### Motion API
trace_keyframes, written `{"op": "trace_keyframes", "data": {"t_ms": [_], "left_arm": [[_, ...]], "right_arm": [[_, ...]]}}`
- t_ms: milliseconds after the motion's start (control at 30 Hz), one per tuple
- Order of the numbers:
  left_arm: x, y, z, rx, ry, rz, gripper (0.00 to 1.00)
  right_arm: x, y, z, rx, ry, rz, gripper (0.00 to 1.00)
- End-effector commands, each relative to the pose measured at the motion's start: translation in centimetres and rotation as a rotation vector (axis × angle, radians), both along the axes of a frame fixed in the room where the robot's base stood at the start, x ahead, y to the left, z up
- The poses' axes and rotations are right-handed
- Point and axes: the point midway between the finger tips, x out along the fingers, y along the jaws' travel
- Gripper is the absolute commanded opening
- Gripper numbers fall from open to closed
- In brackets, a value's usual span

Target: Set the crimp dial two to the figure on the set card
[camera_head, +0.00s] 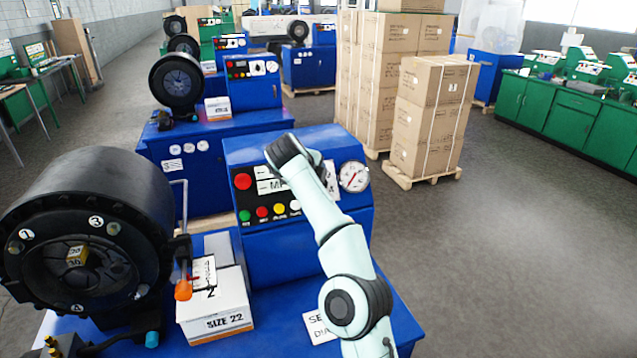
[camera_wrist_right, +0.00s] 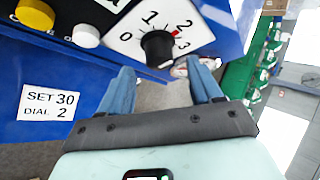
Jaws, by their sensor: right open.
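The set card (camera_wrist_right: 48,103) reads "SET 30" and "DIAL 2" in the right wrist view. In the head view the card (camera_head: 320,326) lies on the blue table, partly behind my right arm. A black dial knob (camera_wrist_right: 157,48) sits on a white plate (camera_wrist_right: 198,38) marked 0, 1, 2 and 3 in the right wrist view. A red mark shows beside the knob near the 2. My right gripper (camera_wrist_right: 161,68) is open and empty, with its blue fingers below the knob, apart from each other. In the head view my arm hides the dial. My left gripper is not in view.
The blue control box (camera_head: 300,240) carries coloured buttons and a round gauge (camera_head: 353,176). To its left stand a black crimper head (camera_head: 90,190), a lever with an orange knob (camera_head: 183,290) and a "SIZE 22" box (camera_head: 218,320). Stacked cartons (camera_head: 432,115) stand behind; floor at right is clear.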

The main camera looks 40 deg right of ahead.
Motion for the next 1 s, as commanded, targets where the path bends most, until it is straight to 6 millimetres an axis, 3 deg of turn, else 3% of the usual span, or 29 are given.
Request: {"op": "trace_keyframes", "data": {"t_ms": [200, 400, 600, 1000], "left_arm": [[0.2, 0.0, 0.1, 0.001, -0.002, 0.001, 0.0], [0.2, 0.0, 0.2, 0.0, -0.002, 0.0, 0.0], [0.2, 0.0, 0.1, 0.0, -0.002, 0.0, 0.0], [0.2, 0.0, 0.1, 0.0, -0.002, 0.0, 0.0]], "right_arm": [[-1.9, 3.2, 3.7, -0.001, -0.003, 0.003, 0.64], [-3.2, 5.4, 6.1, -0.001, -0.001, 0.001, 0.64], [-3.8, 6.3, 7.0, 0.0, 0.001, -0.002, 0.64], [-3.9, 6.4, 7.1, -0.001, 0.001, -0.001, 0.64]]}}
